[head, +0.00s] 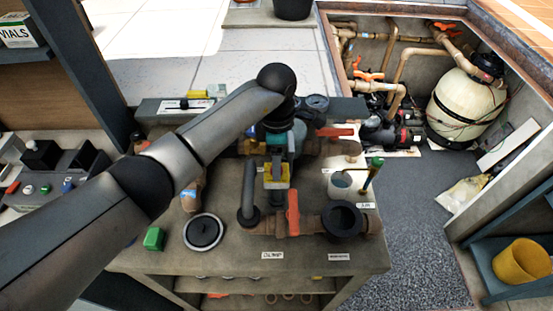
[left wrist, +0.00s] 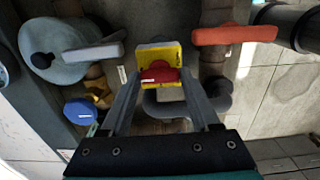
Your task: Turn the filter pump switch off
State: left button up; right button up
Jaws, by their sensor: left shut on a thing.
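The filter pump switch is a yellow box (head: 284,183) on the bench, mostly covered by my left gripper (head: 277,172) in the head view. In the left wrist view the yellow switch box (left wrist: 158,51) shows with a red switch piece (left wrist: 160,75) bearing a small white label. My left gripper (left wrist: 159,78) points at it, with one finger on each side, and is shut on the red piece. Whether the switch stands at on or off cannot be read. My right gripper is not in view.
Close by are a pipe with an orange handle (head: 292,212), another orange handle (head: 335,132), a white cup (head: 341,186) and a round dark lid (head: 203,232). A green block (head: 154,239) lies at the front left. A pump and tank (head: 465,105) stand in the pit behind.

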pick_arm(q)
jog(key=shift+c, duration=0.4)
jog(key=shift+n, duration=0.3)
jog(key=n+b, duration=0.1)
jog(key=n, duration=0.2)
jog(key=shift+n, duration=0.4)
jog(key=n, duration=0.4)
jog(key=shift+n, duration=0.3)
jog(key=n, duration=0.4)
jog(key=shift+b, duration=0.4)
jog(key=shift+n, duration=2.5)
jog(key=o, duration=1.4)
jog(key=shift+c, duration=0.2)
